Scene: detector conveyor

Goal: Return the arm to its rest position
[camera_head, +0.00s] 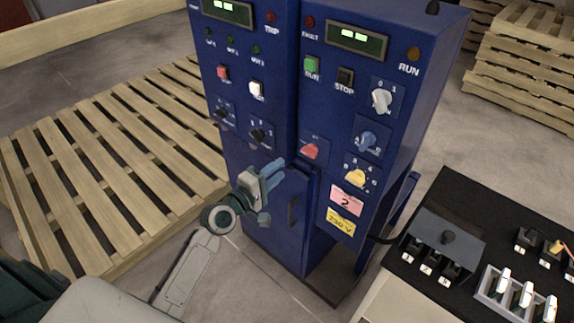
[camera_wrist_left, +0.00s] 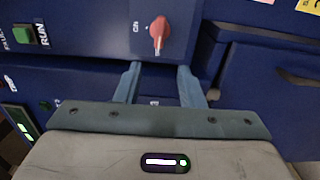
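My left gripper (camera_head: 270,185) is in front of the lower part of the blue control cabinets (camera_head: 238,165), left of and slightly below the red rotary knob (camera_head: 311,150). Its fingers are apart with nothing between them, as the left wrist view also shows (camera_wrist_left: 159,70). In that view the red knob (camera_wrist_left: 158,30) is just beyond the fingertips, upright, with a visible gap to them. My left arm reaches in from the lower left. My right gripper is not in view.
Wooden pallets (camera_head: 110,165) lie at the left, and more are stacked (camera_head: 525,60) at the back right. A black-topped table (camera_head: 455,205) with a grey switch box (camera_head: 440,240) and several small switches stands at the lower right. A cabinet door with a dark handle (camera_head: 293,210) is below the gripper.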

